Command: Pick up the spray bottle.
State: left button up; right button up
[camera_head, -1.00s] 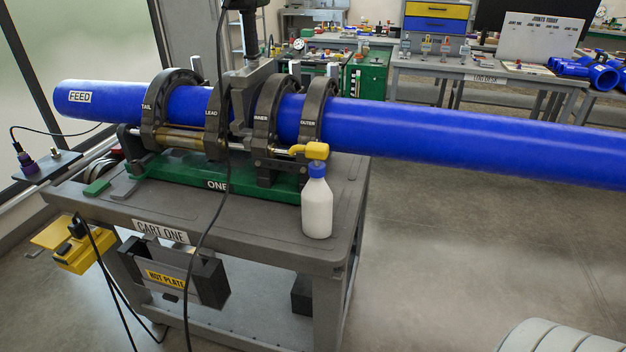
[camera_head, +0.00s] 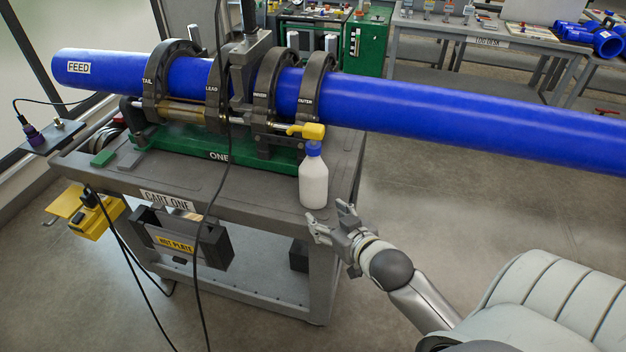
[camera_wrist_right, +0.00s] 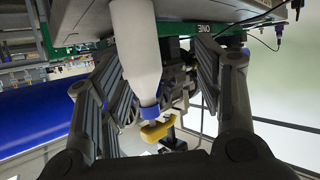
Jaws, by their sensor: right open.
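The spray bottle (camera_head: 313,183) has a white body, a blue collar and a yellow spray head. It stands upright near the front right corner of the cart top. My right gripper (camera_head: 328,215) is open and empty, just in front of and to the lower right of the bottle at the cart's edge. In the right wrist view the bottle (camera_wrist_right: 136,45) appears upside down, between the two spread fingers in the picture. I see no finger closed on it. My left gripper is not in view.
The cart (camera_head: 270,194) carries a green-based pipe clamp machine (camera_head: 262,95) behind the bottle. A long blue pipe (camera_head: 450,115) runs through it and out to the right, above cart level. A black cable (camera_head: 207,200) hangs in front. Open floor lies right of the cart.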

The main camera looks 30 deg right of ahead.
aim_at(318, 153)
jog(key=w+d+r+t, duration=0.1)
jog(key=w+r, duration=0.1)
jog(key=w, duration=0.1)
jog(key=w+d+r+t+p, duration=0.1)
jog(key=w+d+r+t, duration=0.1)
jog(key=w+r, duration=0.1)
jog(key=w+d+r+t, duration=0.1)
jog(key=w+d+r, duration=0.1)
jog(key=w+r, duration=0.1)
jog(key=shift+w+d+t, duration=0.2)
jog(key=shift+w+t, duration=0.1)
jog(key=shift+w, duration=0.05)
jog(key=shift+w+r+p, duration=0.1)
jog(key=shift+w+p, duration=0.35)
jog(key=shift+p, duration=0.05)
jog(key=w+p, duration=0.1)
jog(key=w, duration=0.2)
jog(key=shift+w+d, duration=0.1)
jog(key=shift+w, duration=0.6)
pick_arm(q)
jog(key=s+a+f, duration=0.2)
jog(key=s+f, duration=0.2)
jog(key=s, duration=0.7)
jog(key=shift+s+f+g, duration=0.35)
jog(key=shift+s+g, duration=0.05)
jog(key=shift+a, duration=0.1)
pick_arm(e)
jog(key=shift+s, duration=0.1)
jog(key=shift+c, duration=0.4)
grip_shut()
